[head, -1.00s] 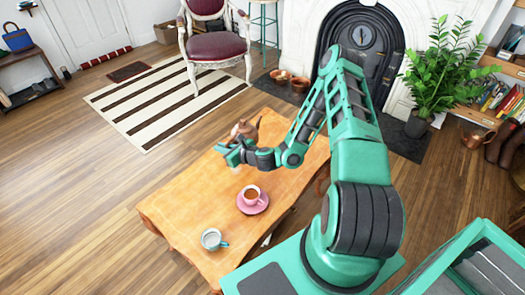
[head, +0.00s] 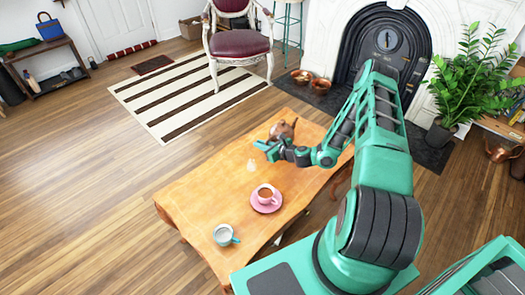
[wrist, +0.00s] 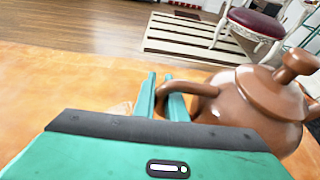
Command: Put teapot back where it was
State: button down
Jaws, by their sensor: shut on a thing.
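The brown teapot (head: 283,129) is at the far part of the wooden table (head: 190,195). In the wrist view the teapot (wrist: 255,105) fills the right side, with its lid knob at the upper right. My gripper (head: 264,147) is at its near left side. In the wrist view my gripper's two teal fingers (wrist: 161,96) are shut on the teapot's handle. The teapot looks close to upright. I cannot tell whether its base touches the table.
A pink cup on a pink saucer (head: 266,208) and a grey-blue mug (head: 224,236) stand on the near part of the table. A pale mark (head: 252,166) shows on the tabletop. A chair (head: 240,42), striped rug (head: 185,93) and fireplace (head: 385,60) lie beyond.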

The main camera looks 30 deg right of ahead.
jog(key=shift+f, duration=1.85)
jog(key=c, duration=1.8)
grip_release()
jog(key=shift+f, duration=0.15)
jog(key=shift+s, duration=0.1)
